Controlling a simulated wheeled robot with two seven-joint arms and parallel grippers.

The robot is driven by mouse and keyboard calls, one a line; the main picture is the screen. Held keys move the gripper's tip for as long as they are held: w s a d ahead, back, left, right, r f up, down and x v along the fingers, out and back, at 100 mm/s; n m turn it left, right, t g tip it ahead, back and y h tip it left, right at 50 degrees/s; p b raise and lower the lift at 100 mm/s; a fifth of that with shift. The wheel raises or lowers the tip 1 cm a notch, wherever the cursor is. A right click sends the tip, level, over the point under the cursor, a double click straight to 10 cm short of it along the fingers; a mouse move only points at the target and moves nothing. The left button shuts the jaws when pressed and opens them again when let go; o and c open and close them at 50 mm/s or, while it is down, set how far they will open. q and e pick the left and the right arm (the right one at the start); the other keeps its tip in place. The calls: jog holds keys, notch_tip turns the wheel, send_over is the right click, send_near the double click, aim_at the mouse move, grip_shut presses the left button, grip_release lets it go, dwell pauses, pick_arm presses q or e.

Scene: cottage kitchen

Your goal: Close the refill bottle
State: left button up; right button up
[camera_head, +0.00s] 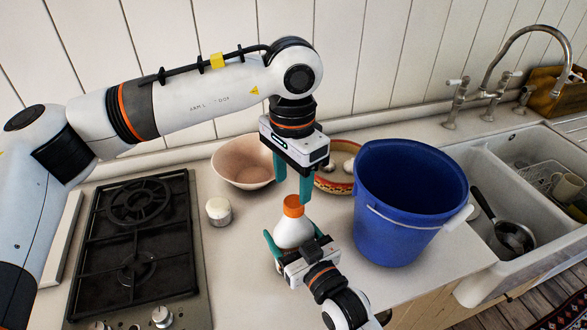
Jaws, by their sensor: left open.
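The refill bottle (292,233) is white and stands upright on the counter, with an orange cap (293,205) on its top. I cannot tell whether the cap is tight. My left gripper (293,192) points down just above the cap. Its teal fingers are apart, with nothing seen between them, and the nearer fingertip shows close to the cap's right side. My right gripper (293,240) comes from the front with its fingers around the bottle's body. One teal finger lies along the bottle's left side; the other is mostly hidden. The gripper hides the bottle's lower part.
A blue bucket (405,225) stands close to the right. A pinkish bowl (245,180) and a patterned bowl (330,186) stand behind. A small white jar (219,212) and the black hob (135,260) are left. The sink (465,157) is at far right.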

pick_arm(q)
jog(key=n, duration=0.6)
jog(key=shift+r+n, duration=0.25)
jog(key=shift+n, duration=0.15)
jog(key=n, duration=0.4)
jog(key=shift+r, duration=0.1)
jog(key=n, duration=0.7)
jog(key=shift+d+r, duration=0.1)
jog(key=shift+r, duration=0.15)
jog(key=n, duration=0.5)
jog(key=shift+r, duration=0.15)
jog(key=n, duration=0.7)
jog(key=shift+r, duration=0.25)
jog(key=n, duration=0.4)
jog(key=shift+r+n, duration=0.15)
jog(key=shift+n, duration=0.15)
jog(key=n, duration=0.6)
jog(key=shift+r+n, duration=0.2)
jog(key=shift+n, duration=0.1)
jog(key=n, duration=0.4)
jog(key=shift+r, duration=0.1)
